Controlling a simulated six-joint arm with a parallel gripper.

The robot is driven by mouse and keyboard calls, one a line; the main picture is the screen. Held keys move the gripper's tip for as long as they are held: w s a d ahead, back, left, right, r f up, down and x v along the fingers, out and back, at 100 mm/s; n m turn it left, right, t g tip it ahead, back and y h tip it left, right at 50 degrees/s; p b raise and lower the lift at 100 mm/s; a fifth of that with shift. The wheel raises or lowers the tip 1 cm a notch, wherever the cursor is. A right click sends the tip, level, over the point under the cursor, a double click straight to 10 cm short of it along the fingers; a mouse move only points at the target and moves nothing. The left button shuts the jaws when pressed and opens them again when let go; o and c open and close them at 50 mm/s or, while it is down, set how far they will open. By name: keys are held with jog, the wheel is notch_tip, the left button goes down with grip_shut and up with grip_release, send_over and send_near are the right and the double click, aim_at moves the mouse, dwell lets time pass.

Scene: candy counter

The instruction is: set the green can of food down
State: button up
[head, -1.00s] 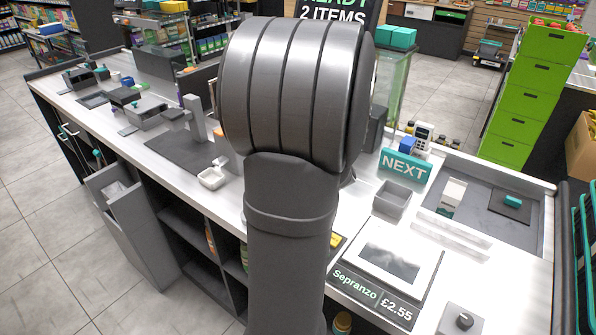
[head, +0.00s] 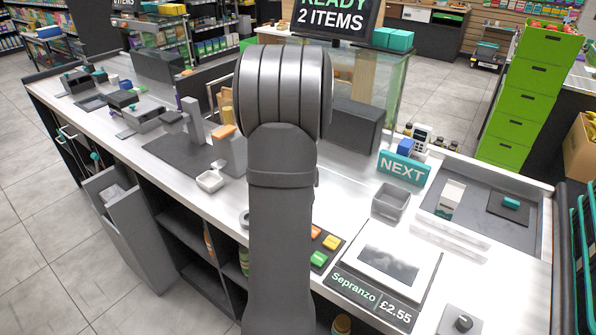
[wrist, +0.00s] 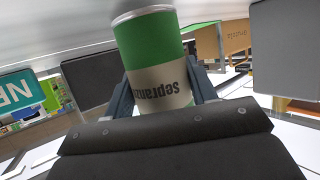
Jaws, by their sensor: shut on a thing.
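The green can of food (wrist: 152,50) fills the upper middle of the wrist view. It has a metal rim, a green band and a pale label whose lettering, partly hidden, appears upside down. My gripper (wrist: 160,96) is shut on the can, with one dark finger on each side of it. In the head view my own arm hides the gripper and the can, so the gap between the can and the counter (head: 340,205) cannot be told.
A NEXT sign (head: 403,168), a small grey bin (head: 391,201) and a screen (head: 388,262) stand right of my arm. Coloured buttons (head: 325,246) lie beside the screen. A dark grey panel (head: 355,128) stands behind. Some bare counter shows between my arm and the bin.

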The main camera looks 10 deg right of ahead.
jog(key=shift+f, duration=0.15)
jog(key=o, duration=1.2)
jog(key=shift+f, duration=0.1)
jog(key=shift+s+r, duration=0.15)
jog(key=shift+r, duration=0.1)
jog(key=v, duration=1.1)
jog(key=shift+o, duration=0.3)
jog(key=shift+s+a+r, duration=0.1)
jog(key=shift+s, duration=0.25)
